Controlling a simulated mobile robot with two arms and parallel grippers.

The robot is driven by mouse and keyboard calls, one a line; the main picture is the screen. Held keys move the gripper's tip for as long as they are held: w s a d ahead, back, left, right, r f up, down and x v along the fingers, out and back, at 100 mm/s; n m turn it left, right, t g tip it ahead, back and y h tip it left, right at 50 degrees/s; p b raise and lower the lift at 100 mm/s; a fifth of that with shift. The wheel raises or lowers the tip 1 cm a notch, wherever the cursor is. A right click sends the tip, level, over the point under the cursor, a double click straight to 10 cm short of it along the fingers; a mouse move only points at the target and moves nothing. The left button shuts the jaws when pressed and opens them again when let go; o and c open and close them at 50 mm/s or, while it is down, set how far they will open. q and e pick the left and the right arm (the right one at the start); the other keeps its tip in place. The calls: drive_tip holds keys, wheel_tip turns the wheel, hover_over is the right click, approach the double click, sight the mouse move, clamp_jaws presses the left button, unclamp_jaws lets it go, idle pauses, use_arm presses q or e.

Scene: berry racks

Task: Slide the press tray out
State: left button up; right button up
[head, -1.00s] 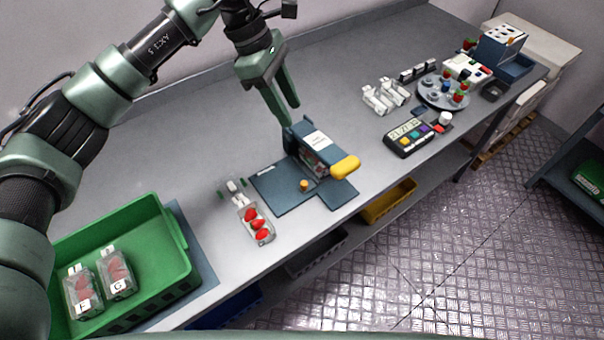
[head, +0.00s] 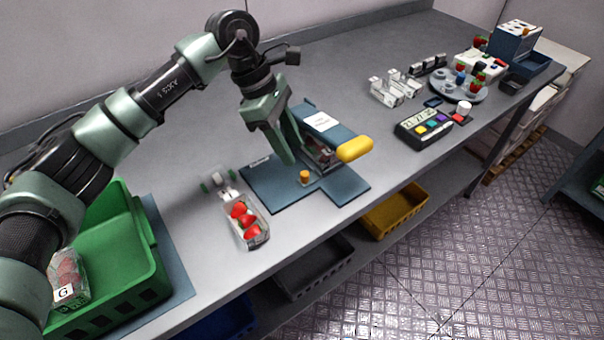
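The press (head: 325,127) is a dark blue box with a white label and a thick yellow handle (head: 354,149) on its front side. Red fruit partly shows inside it. A flat blue plate (head: 277,185) lies in front, with an orange knob (head: 304,177) near the press opening. I cannot tell where the tray ends and the base begins. My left gripper (head: 293,150) points down, just above and behind the knob, beside the press. Its fingers look apart with nothing between them; the near finger partly hides the far one. My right gripper is not in view.
A clear punnet of red berries (head: 246,221) lies left of the plate. A green crate (head: 120,270) holds a punnet marked G. A timer box (head: 424,127), clear punnets (head: 395,88) and a round fruit stand (head: 459,90) are farther right. A yellow bin (head: 395,210) sits below the bench.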

sight(305, 173)
use_arm(q)
drive_tip(key=p+x, duration=0.1)
drive_tip(key=x, duration=0.5)
drive_tip(key=shift+s+d+f, duration=0.1)
drive_tip(key=shift+d+f, duration=0.15)
drive_tip(key=shift+f, duration=0.05)
clamp_jaws()
drive_tip(key=shift+r, duration=0.1)
idle(1.0)
